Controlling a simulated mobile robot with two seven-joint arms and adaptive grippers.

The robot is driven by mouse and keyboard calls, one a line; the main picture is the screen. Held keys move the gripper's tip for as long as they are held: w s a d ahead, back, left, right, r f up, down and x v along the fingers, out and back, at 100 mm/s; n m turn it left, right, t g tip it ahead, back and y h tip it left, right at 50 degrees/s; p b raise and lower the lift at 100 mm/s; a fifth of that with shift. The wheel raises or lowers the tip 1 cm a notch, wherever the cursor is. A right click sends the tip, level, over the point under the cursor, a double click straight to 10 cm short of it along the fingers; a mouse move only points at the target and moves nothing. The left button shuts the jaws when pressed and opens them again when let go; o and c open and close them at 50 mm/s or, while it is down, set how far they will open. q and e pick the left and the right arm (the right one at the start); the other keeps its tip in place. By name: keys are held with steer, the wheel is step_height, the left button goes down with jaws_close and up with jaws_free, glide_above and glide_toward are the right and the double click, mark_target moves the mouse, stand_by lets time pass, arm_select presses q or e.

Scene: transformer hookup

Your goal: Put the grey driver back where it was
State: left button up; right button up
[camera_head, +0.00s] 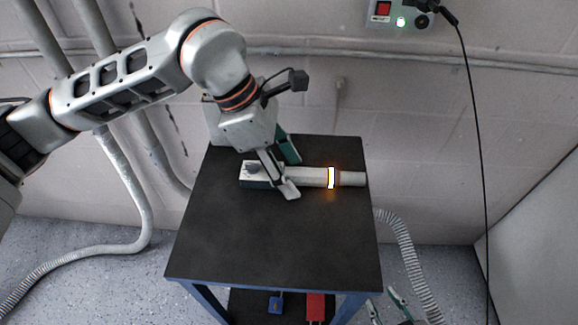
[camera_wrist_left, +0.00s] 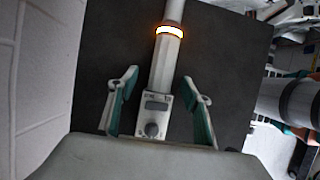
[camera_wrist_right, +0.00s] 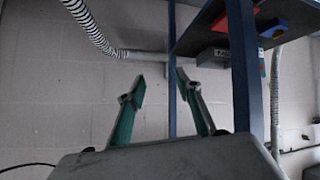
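The grey driver (camera_head: 312,177) lies across the dark table top, its slim end pointing right and a lit white-orange ring around its barrel. A pale boxy end with a dark knob (camera_head: 252,169) is at its left. My left gripper (camera_head: 291,177) is over the driver with its fingers apart. In the left wrist view the open fingers stand on both sides of the driver (camera_wrist_left: 164,66), with gaps visible between them and it. My right gripper (camera_wrist_right: 160,77) is open and empty, low beside the table; its fingers also show at the lower right of the head view (camera_head: 385,303).
The dark table top (camera_head: 270,245) is bare in front of the driver. A lower shelf holds a blue item (camera_head: 276,303) and a red item (camera_head: 315,306). A wall box (camera_head: 400,12) with a red switch and hanging cable is at the upper right. Corrugated hoses run beside the table.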

arm_select(q)
steer(key=p+v, duration=0.1)
steer(key=v, duration=1.1)
steer(key=shift+r, duration=0.1)
